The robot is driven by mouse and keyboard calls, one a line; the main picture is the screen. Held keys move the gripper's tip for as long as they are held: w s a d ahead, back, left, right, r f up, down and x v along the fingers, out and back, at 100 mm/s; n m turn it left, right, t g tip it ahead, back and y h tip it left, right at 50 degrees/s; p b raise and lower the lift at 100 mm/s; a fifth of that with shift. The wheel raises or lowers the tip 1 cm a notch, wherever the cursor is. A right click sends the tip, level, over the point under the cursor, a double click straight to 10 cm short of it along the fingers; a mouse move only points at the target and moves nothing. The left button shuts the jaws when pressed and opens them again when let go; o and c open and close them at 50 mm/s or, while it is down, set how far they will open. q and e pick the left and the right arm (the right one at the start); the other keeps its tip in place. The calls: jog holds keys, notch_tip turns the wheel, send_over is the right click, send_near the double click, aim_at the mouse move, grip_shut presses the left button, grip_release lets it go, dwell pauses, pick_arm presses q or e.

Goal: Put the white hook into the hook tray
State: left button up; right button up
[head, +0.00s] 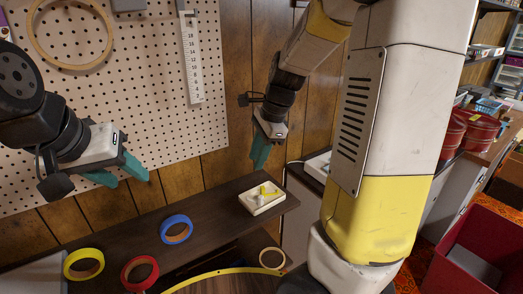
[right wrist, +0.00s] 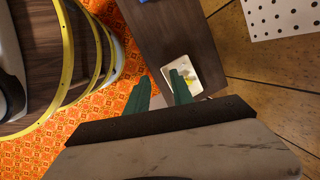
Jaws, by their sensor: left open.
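The small cream tray (head: 246,205) sits on the right end of the dark wooden shelf. A yellow piece and a small whitish piece lie in it; I cannot tell whether the whitish piece (head: 261,201) is the white hook. The tray also shows in the right wrist view (right wrist: 205,87), partly behind a fingertip. My right gripper (head: 261,152) hangs fingers down above and behind the tray; in the right wrist view its green fingers (right wrist: 160,92) are apart with nothing between them. My left gripper (head: 120,172) is open and empty in front of the pegboard.
Blue (head: 176,229), red (head: 139,273) and yellow (head: 84,264) rings are at the shelf's left and front. A pale ring (head: 272,258) is below the tray. The pegboard (head: 150,110) carries a wooden hoop (head: 108,40) and a white ruler (head: 191,60). A dark red bin (head: 475,260) stands right.

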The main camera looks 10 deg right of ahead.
jog(key=s+r+n+t, duration=0.2)
jog(key=s+r+n, duration=0.3)
jog(key=s+n, duration=0.3)
jog(key=s+r+n+t, duration=0.2)
jog(key=s+r+n, duration=0.3)
jog(key=s+n, duration=0.3)
jog(key=shift+n+h, duration=0.4)
jog(key=shift+n, duration=0.1)
